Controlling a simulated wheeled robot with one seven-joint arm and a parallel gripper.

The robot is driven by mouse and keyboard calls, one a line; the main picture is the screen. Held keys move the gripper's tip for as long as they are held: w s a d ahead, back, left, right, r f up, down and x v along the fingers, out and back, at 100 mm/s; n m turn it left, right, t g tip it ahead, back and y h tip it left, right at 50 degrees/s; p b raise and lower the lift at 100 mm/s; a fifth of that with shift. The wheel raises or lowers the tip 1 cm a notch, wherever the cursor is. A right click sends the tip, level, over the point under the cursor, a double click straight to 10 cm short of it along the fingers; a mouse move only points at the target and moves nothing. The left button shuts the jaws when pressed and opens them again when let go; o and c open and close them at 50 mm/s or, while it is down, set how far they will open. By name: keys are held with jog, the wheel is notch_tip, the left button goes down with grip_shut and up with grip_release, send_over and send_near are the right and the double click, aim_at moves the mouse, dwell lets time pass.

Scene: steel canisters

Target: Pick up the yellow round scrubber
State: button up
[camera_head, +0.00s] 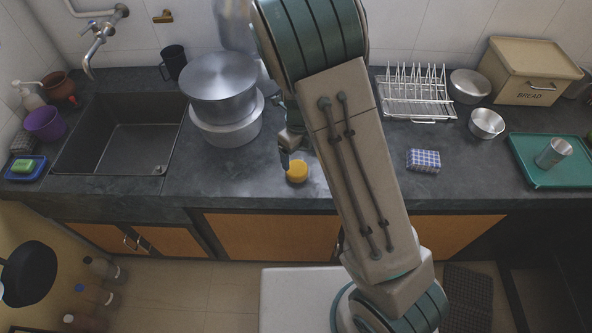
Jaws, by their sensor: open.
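The yellow round scrubber (297,171) lies on the dark grey countertop, close to its front edge and just left of my arm. My gripper (287,163) is above and at the left of the scrubber, with a dark finger showing beside it. The gripper is open, and nothing shows between its fingers. My arm hides part of the gripper, and I cannot tell whether a finger touches the scrubber.
Stacked steel pots (221,90) stand left of my gripper, behind the scrubber. A sink (165,135) is further left. A dish rack (415,97), a checked cloth (423,160) and a green tray (545,179) are on the right. Bare counter lies around the scrubber.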

aim_at(297, 168)
jog(key=shift+s+a+f+p, duration=0.1)
jog(key=shift+f+p, duration=0.05)
jog(key=shift+f, duration=1.1)
jog(key=shift+w+a+f+p, duration=0.1)
jog(key=shift+a+f+p, duration=0.1)
jog(key=shift+f, duration=1.1)
jog(key=shift+s+a+f+p, duration=0.1)
jog(key=shift+f+p, duration=0.05)
jog(key=shift+f, duration=1.1)
jog(key=c, duration=1.1)
